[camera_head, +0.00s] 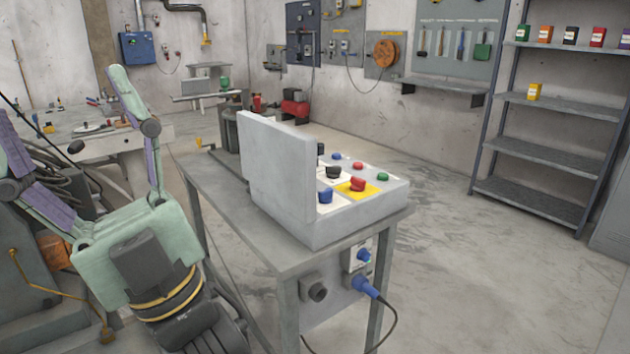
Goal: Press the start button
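A grey control box (347,226) sits on a metal table, with an upright grey panel (281,172) along its left side. On its sloped top, a green button (383,177) lies near the right edge. A small red button (357,165) and a small blue button (337,156) lie beyond it. A red mushroom knob (357,184) stands on a yellow plate, with black and blue knobs nearby. No label marking a start button is readable. My gripper (62,98), mint green with purple finger parts, is at the left, apart from the box. Its fingers are spread and empty.
The metal table (235,216) has sockets and a blue plug (366,287) with a hanging cable below the box. The upright panel stands between my gripper and the buttons. A workbench (100,143) is behind my gripper. Open floor lies right of the table, before a shelf (548,155).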

